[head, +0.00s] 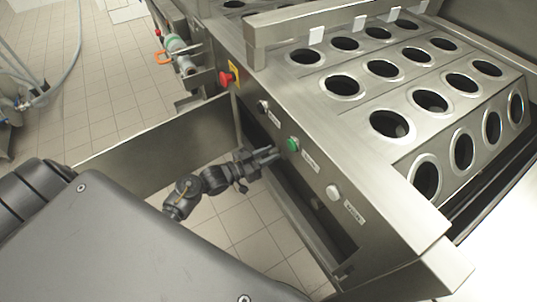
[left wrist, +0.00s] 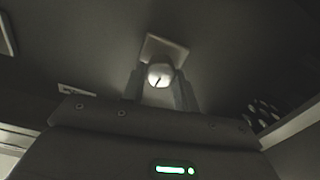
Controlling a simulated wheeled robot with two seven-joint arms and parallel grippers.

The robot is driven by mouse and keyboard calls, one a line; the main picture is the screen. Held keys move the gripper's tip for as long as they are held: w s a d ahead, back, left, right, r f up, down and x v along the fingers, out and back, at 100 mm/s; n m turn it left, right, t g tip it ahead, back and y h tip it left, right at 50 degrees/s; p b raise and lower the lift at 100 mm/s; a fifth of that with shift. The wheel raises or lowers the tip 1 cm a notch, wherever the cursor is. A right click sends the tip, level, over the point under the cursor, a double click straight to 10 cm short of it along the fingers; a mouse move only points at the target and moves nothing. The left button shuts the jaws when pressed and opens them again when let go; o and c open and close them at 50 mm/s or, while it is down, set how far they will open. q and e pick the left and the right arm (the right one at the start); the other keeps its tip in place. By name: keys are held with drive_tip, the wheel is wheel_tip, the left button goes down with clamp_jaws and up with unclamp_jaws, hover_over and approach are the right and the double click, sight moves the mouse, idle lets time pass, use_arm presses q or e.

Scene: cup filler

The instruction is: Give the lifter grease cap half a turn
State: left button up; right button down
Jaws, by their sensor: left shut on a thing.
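The lifter grease cap, a pale rounded cap (left wrist: 160,73) with a short dark mark on its face, shows in the left wrist view in front of a square light plate (left wrist: 166,50). My left gripper (left wrist: 160,92) has one finger on each side of the cap and is shut on it. In the head view my left gripper (head: 268,156) reaches to the side of the steel machine, just left of and below the green button. The cap is hidden there. My right gripper is not in view.
The machine's front panel carries a red emergency button (head: 226,78), a green button (head: 293,143) and a white button (head: 333,191). Above is a steel tray of round cup holes (head: 375,92). A steel side panel (head: 160,145) stands left of my gripper. Tiled floor (head: 110,75) lies beyond.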

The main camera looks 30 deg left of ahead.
use_arm(q)
drive_tip(key=m, duration=0.2)
drive_tip(key=shift+m, duration=0.3)
drive_tip(key=shift+s+d+f+m+b, duration=0.15)
drive_tip(key=shift+m+b, duration=0.45)
drive_tip(key=shift+m, duration=4.8)
drive_tip(key=shift+w+a+f+m+b, duration=0.15)
drive_tip(key=shift+m+b, duration=0.45)
drive_tip(key=shift+m, duration=4.8)
drive_tip(key=shift+s+d+f+m+b, duration=0.2)
drive_tip(key=shift+m+b, duration=0.4)
drive_tip(key=shift+m, duration=4.8)
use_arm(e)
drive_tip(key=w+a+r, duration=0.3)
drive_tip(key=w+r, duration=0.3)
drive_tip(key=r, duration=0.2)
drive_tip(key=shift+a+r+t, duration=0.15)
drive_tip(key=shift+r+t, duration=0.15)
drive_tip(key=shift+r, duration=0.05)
